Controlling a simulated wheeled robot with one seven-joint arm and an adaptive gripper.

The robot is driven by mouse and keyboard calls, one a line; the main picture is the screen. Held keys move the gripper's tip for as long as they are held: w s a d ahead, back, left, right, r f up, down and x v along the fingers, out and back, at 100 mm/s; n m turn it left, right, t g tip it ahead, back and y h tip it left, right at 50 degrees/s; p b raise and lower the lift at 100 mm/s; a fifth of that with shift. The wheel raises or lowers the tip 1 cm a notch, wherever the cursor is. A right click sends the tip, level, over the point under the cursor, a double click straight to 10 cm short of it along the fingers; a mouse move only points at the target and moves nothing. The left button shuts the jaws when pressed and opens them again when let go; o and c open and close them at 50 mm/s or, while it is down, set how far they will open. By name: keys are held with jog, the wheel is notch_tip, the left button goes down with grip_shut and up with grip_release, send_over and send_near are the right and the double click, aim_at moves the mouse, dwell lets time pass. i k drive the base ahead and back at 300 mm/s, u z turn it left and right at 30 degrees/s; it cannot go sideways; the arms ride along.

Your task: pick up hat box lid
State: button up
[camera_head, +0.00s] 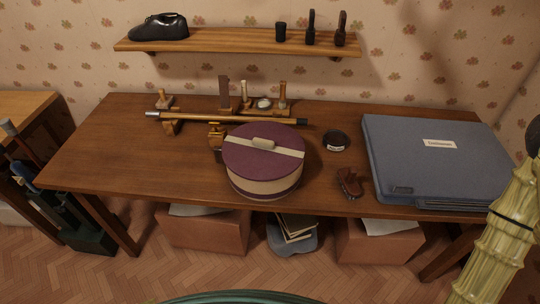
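The hat box lid (264,146) is round and purple, with a cream band across its top and a small tan tab in the middle of the band. It sits on the round hat box (262,184), which has a cream side with a purple strip near its base. The box stands upright on the wooden table, near the front edge and around the middle. The lid's top is fully visible and nothing lies on it. My gripper is not in view.
The wooden table (130,150) is bare at left. A rod (192,118) on stands lies behind the box; a small figure (216,135) stands close to its left. A dark ring (335,140), brown object (349,183) and blue case (435,155) are right. A bamboo-like post (500,240) stands front right.

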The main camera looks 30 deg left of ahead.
aim_at(262, 151)
jog(key=u, duration=0.05)
jog(key=k, duration=0.55)
jog(key=u, duration=0.75)
jog(key=i, duration=0.5)
